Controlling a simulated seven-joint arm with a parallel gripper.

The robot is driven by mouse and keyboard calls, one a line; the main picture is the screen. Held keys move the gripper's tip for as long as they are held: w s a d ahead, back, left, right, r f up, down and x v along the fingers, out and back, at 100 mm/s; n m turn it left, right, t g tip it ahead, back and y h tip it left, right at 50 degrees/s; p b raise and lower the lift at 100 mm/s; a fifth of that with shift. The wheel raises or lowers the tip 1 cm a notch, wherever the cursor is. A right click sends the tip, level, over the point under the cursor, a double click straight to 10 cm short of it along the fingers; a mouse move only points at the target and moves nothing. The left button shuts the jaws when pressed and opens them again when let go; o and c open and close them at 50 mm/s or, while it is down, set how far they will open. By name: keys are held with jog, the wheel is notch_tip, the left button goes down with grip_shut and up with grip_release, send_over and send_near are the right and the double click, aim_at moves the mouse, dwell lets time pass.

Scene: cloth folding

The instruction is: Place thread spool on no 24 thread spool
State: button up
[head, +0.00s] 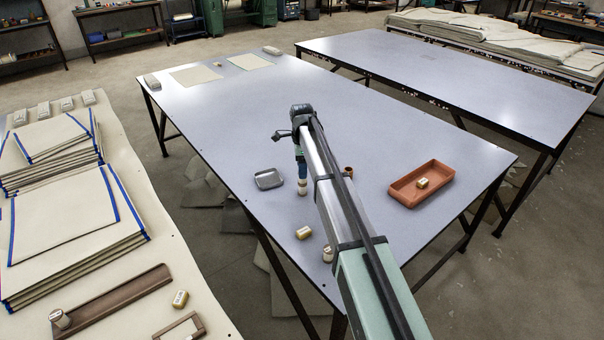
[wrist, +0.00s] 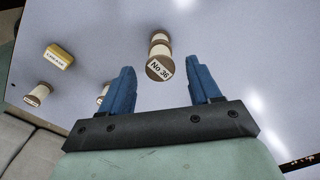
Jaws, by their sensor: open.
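A cream thread spool (wrist: 160,66) with brown ends, its label seeming to read No 36, shows in the wrist view just beyond my open fingertips, between their lines. A second spool (wrist: 160,38) appears directly under it, as a stack; its label cannot be read. In the head view the spools (head: 303,188) stand upright on the grey table below my gripper (head: 301,165). My gripper, with blue fingers (wrist: 165,80), is open and empty. Another spool (wrist: 38,93) stands to the left in the wrist view; one more (wrist: 103,92) is partly hidden by the left finger. No 24 is not readable.
A yellow labelled block (wrist: 58,55) lies on the grey table (head: 235,120). A dark metal dish (head: 269,179) is left of the spools. A terracotta tray (head: 436,192) holds a small block. A brown spool-like object (head: 348,172) is beside my arm. The far table surface is mostly clear.

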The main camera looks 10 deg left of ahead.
notch_tip(320, 180, up, 8)
jog(key=shift+r, duration=0.2)
dwell(0.3)
